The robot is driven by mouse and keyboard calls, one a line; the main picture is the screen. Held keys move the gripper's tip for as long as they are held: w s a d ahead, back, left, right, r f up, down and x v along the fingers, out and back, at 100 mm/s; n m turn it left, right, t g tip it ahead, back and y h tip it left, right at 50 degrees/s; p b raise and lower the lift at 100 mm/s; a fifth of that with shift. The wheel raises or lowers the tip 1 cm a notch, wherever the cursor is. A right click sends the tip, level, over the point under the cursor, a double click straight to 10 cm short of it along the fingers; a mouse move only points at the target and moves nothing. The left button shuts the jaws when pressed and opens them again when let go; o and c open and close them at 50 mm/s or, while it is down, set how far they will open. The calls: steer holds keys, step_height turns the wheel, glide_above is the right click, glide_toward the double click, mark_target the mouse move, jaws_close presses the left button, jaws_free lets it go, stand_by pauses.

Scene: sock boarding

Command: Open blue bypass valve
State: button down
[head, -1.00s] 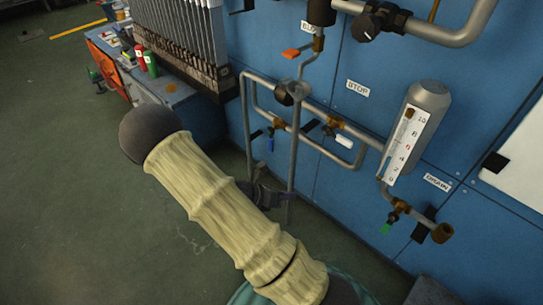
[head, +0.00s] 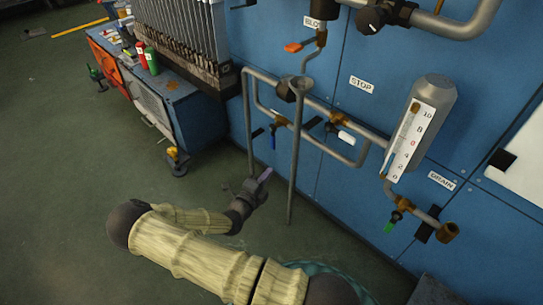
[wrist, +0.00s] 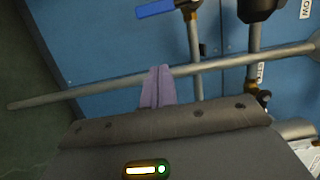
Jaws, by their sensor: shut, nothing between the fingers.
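The blue valve handle (head: 272,141) hangs down from a brass valve on the thin pipe loop in front of the blue wall panel. In the wrist view the blue handle (wrist: 155,9) shows at the top edge, partly cut off. My gripper (head: 265,175) is below the handle, just left of the long vertical pipe (head: 294,165), and apart from the handle. In the wrist view my gripper's purple fingers (wrist: 156,88) are together and empty. They appear in front of or beside the long pipe (wrist: 85,90); contact cannot be told.
A white handle (head: 346,137) is right of the blue one. An orange handle (head: 293,48) is above, and a green drain handle (head: 390,226) is lower right, under the gauge (head: 408,140). A workbench (head: 150,95) stands at the left. The floor on the left is open.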

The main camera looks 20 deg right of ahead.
mark_target(273, 138)
steer(key=w+d+b, duration=0.7)
steer(key=w, duration=0.2)
steer(key=shift+w, duration=0.15)
steer(key=shift+w+a, duration=0.1)
steer(key=shift+a, duration=0.1)
stand_by(0.3)
